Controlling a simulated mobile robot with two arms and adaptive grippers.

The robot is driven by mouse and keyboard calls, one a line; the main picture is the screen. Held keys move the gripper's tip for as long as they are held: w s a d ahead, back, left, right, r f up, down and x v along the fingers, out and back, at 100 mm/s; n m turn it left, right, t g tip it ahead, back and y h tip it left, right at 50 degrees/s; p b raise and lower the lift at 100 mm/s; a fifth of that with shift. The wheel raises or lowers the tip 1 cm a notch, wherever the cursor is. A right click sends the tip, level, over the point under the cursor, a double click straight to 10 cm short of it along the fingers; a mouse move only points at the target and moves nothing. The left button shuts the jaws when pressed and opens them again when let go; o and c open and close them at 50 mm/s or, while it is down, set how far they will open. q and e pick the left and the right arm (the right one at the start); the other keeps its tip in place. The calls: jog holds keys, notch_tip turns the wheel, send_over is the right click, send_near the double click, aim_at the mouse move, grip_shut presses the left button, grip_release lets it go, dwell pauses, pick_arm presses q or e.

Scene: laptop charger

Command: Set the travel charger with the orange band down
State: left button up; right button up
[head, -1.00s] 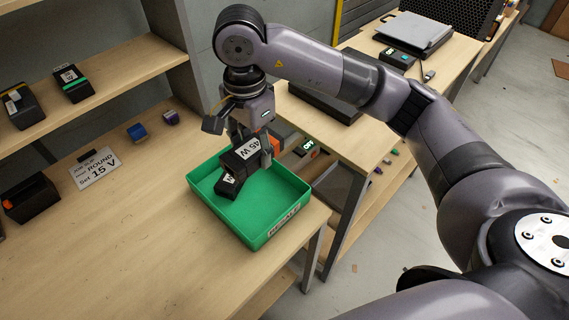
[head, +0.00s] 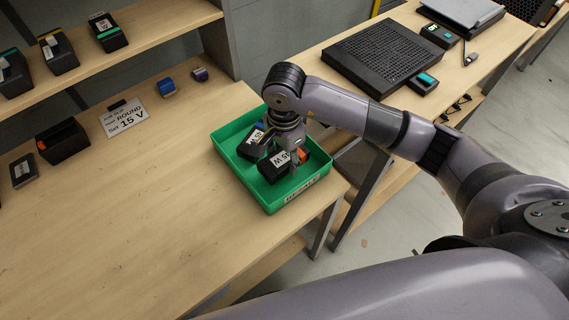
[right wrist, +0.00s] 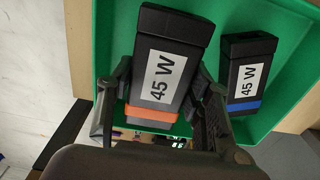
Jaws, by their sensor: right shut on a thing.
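The travel charger with the orange band (head: 277,165) is a black block with a white 45 W label, in the green tray (head: 273,205). My right gripper (head: 286,163) is shut on it. In the right wrist view, the fingers of my right gripper (right wrist: 163,95) lie along both sides of this charger (right wrist: 168,60), near its orange band. It looks low inside the tray; I cannot tell whether it touches the floor. A second 45 W charger, with a blue band (right wrist: 247,75), lies beside it in the tray, apart from it. My left gripper is not in view.
The tray sits at the right end of the wooden bench (head: 130,220). A 15 V sign (head: 124,118) and a dark box (head: 62,141) stand further left. A shelf (head: 150,35) holds several chargers. Another table with a black grille-topped unit (head: 388,55) is behind.

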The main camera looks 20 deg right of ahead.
aim_at(285, 167)
notch_tip(285, 167, down, 4)
jog(key=shift+f, duration=0.1)
jog(key=shift+f, duration=0.2)
jog(key=o, duration=1.3)
jog(key=shift+r, duration=0.1)
